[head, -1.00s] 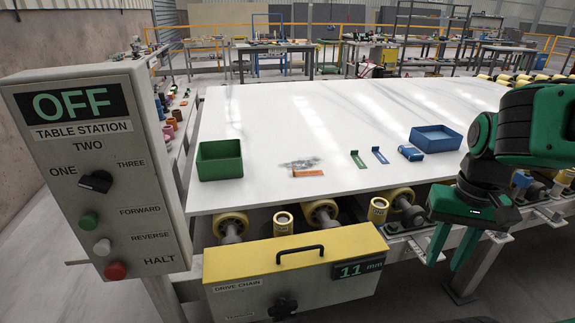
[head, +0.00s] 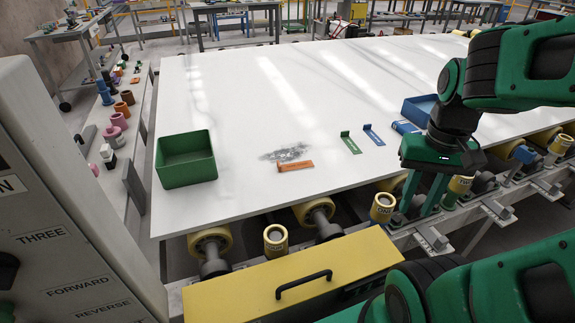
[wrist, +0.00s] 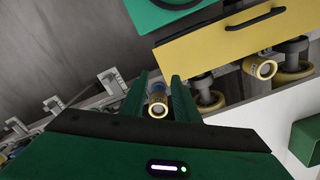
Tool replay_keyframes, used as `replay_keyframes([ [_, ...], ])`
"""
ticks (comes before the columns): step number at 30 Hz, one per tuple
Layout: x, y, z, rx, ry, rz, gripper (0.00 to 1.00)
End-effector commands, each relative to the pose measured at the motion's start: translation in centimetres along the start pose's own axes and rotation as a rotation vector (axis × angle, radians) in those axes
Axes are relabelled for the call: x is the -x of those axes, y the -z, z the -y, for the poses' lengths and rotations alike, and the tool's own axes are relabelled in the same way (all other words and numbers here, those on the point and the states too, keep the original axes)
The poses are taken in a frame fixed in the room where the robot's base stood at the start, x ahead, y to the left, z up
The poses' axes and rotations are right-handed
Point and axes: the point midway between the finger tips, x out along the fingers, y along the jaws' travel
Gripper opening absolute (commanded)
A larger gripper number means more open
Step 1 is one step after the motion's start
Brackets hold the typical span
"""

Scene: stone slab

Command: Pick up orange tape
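A flat orange piece (head: 295,166), seemingly the orange tape, lies on the white slab (head: 240,105) near its front edge, beside a dark grey smudge (head: 285,153). My gripper (head: 415,207) is to its right, beyond the slab's front edge and over the rollers. It points down, open and empty. In the wrist view my gripper (wrist: 161,75) shows its two green fingers apart, with a yellow roller end (wrist: 157,108) visible between them, below. The orange piece is not visible in the wrist view.
A green bin (head: 186,160) stands left on the slab. Green (head: 350,143) and blue (head: 373,135) brackets lie right of the orange piece. A blue bin (head: 418,108) is farther right, partly behind my arm. A yellow drive box (head: 240,285) and grey control panel (head: 60,220) stand in front.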

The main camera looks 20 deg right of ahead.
Motion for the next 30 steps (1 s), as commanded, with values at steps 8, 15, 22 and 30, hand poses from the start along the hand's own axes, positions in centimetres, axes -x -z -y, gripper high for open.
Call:
replay_keyframes([
  [8, 0.7, 0.1, 0.0, 0.018, 0.0, -0.024, 0.28],
  [15, 1.6, 7.4, 5.7, 0.127, -0.034, -0.103, 0.28],
  [22, 1.1, 14.6, 15.6, 0.265, -0.028, -0.201, 0.28],
  [30, -0.9, 18.9, 28.1, 0.401, 0.028, -0.286, 0.28],
])
